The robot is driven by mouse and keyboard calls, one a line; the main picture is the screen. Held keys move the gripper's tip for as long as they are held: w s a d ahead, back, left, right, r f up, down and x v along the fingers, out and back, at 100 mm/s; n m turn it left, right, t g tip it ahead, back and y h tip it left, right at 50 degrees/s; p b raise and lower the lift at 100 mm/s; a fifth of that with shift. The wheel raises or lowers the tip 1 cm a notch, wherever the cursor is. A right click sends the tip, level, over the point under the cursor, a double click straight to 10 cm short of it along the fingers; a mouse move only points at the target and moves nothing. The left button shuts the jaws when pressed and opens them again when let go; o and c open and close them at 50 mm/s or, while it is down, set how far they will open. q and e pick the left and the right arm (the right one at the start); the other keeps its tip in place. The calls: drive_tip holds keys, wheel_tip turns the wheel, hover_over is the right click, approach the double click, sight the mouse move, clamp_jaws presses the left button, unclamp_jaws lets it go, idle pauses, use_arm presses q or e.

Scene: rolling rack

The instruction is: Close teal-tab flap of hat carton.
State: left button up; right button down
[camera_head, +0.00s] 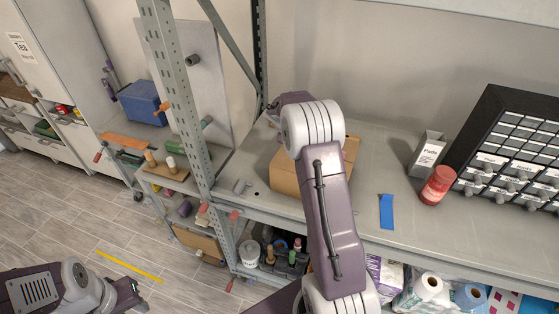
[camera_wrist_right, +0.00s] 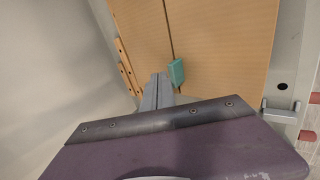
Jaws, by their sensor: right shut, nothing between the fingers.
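The brown hat carton (camera_head: 288,178) stands on the grey rack shelf, partly hidden behind my right arm. In the right wrist view its cardboard panels (camera_wrist_right: 215,45) fill the upper middle, with a dark seam between two panels. The small teal tab (camera_wrist_right: 176,72) sits beside that seam; it does not show in the head view. My right gripper (camera_wrist_right: 158,80) is shut and empty, its fingertips just left of the teal tab. I cannot tell whether they touch the cardboard. My left gripper (camera_head: 132,296) is low at the left over the floor, away from the carton; its jaws are unclear.
A blue strip (camera_head: 386,211), a red jar (camera_head: 438,185), a grey labelled box (camera_head: 427,153) and a black drawer cabinet (camera_head: 483,130) are right of the carton. A perforated rack post (camera_head: 180,90) rises on the left. Paper rolls (camera_head: 428,286) are on the lower shelf.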

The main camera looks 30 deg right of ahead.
drive_tip(key=shift+r+p, duration=0.7)
drive_tip(key=shift+r, duration=0.35)
wheel_tip(320, 180, up, 4)
drive_tip(key=p, duration=0.3)
drive_tip(key=shift+a, duration=0.1)
wheel_tip(320, 180, up, 9)
drive_tip(key=b, duration=0.1)
drive_tip(key=shift+s+r, duration=0.1)
